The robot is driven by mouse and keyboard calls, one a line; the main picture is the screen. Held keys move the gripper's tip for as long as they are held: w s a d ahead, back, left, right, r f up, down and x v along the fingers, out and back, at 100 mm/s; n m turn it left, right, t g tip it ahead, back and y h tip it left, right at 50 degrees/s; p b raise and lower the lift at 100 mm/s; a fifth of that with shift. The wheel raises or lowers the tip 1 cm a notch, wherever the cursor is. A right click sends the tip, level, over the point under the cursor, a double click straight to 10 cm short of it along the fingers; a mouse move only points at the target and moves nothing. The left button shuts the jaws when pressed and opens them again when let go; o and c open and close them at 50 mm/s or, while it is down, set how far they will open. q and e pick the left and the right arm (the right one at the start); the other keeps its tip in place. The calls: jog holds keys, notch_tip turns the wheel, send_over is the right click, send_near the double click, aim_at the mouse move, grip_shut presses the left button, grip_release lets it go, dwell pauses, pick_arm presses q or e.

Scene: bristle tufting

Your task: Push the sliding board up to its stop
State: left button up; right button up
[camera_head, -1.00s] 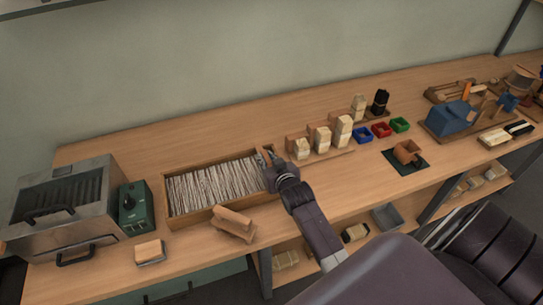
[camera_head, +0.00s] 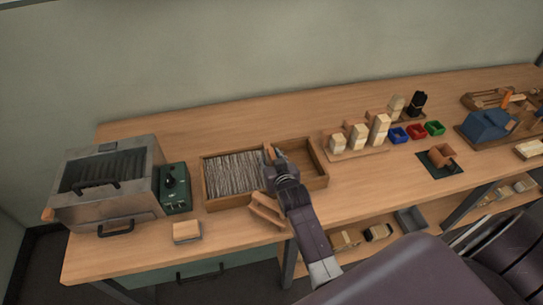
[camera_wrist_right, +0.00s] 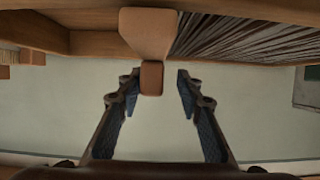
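The wooden tray (camera_head: 316,147) stands on the bench with pale bristles (camera_head: 232,173) packed upright in its left part; its right part is empty. The sliding board (camera_head: 267,153) stands across the tray at the right side of the bristles, largely hidden by my right gripper (camera_head: 278,156). In the right wrist view the board (camera_wrist_right: 150,30) is seen edge-on with a brown knob (camera_wrist_right: 151,78). The open fingers of my right gripper (camera_wrist_right: 157,88) lie on both sides of the knob, the left fingertip close to it. My left gripper is out of view.
A wooden stand (camera_head: 266,212) is in front of the tray, close to my right arm. A green control box (camera_head: 174,188) and a metal machine (camera_head: 108,185) are to the left. Wooden blocks (camera_head: 358,137) on a rack stand to the right.

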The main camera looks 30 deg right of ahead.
jog(key=shift+d+r, duration=0.1)
jog(key=shift+d, duration=0.05)
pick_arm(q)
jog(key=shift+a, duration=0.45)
pick_arm(e)
notch_tip(320, 180, up, 10)
jog(key=shift+f, duration=0.1)
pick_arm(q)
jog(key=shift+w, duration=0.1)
